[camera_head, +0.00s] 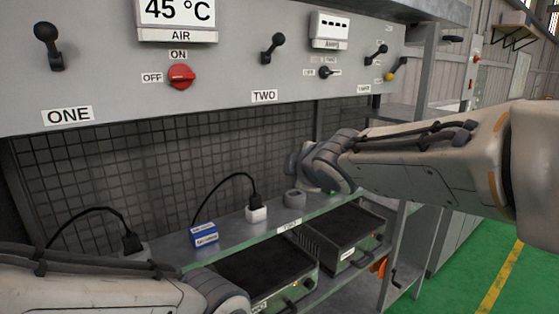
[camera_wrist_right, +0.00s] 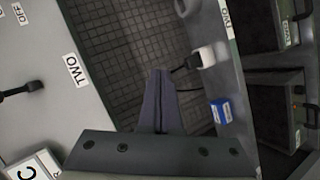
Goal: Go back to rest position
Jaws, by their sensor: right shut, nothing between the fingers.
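My right arm (camera_head: 430,155) reaches in from the right in the head view, its wrist in front of the mesh wall above the shelf. The right gripper (camera_wrist_right: 160,73) shows in the right wrist view with its two dark fingers together and nothing between them. Its fingertips point toward the mesh and appear clear of the things on the shelf. In the head view its fingers are hidden behind the wrist. My left arm (camera_head: 100,292) lies low at the bottom left of the head view; its gripper is out of the picture.
A control panel (camera_head: 120,85) with levers and a red knob (camera_head: 181,77) hangs above. The metal shelf (camera_head: 330,206) holds a blue-and-white box (camera_head: 205,234), a white plug block (camera_head: 256,213) with a black cable and a grey block (camera_head: 294,198). Dark trays (camera_head: 345,232) sit below. Green floor is open at right.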

